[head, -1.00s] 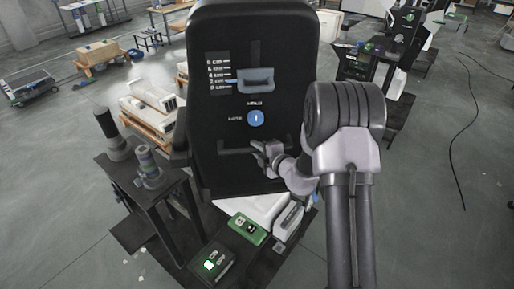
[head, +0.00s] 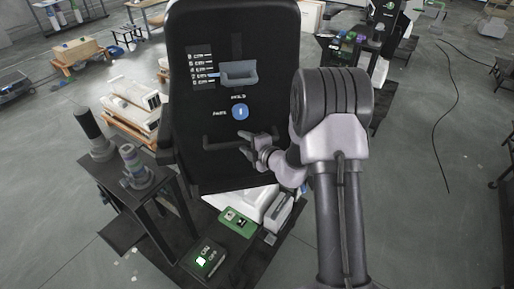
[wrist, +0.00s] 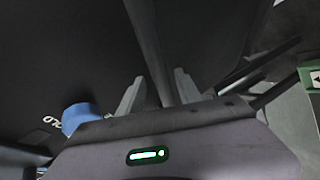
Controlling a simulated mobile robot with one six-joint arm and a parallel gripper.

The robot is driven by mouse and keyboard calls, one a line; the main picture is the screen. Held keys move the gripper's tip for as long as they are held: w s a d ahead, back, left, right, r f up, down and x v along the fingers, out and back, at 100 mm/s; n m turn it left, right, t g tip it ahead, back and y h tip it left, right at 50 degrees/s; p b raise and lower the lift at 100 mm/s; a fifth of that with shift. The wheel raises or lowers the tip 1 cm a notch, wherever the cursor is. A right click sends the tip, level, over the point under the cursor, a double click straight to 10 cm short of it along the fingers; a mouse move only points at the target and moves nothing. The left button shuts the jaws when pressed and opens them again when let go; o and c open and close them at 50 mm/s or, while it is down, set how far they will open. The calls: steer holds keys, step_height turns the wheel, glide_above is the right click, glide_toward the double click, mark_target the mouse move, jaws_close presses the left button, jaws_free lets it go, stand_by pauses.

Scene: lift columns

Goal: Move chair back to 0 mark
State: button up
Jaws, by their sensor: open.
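A small grey-blue chair (head: 239,74) is mounted on a tall black panel (head: 215,165), in front of a dark vertical slot. A scale of white marks (head: 200,68) is to its left. A thin blue pointer line by the chair's left side is level with a mark near the bottom, seemingly second from the lowest. A round blue button (head: 240,112) sits below the chair. My gripper (head: 243,143) is open and empty, below the button near a black horizontal bar (head: 217,147). In the wrist view, its parted fingers (wrist: 158,90) face the dark panel, with the blue button (wrist: 80,117) to their left.
A dark stand (head: 150,190) with two knob-like posts is left of the panel. A green box (head: 238,222) and a dark box with a lit green switch (head: 203,258) lie on the base below.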

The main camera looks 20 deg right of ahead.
steer(key=p+v, duration=0.1)
steer(key=v, duration=1.5)
steer(key=shift+r, duration=0.2)
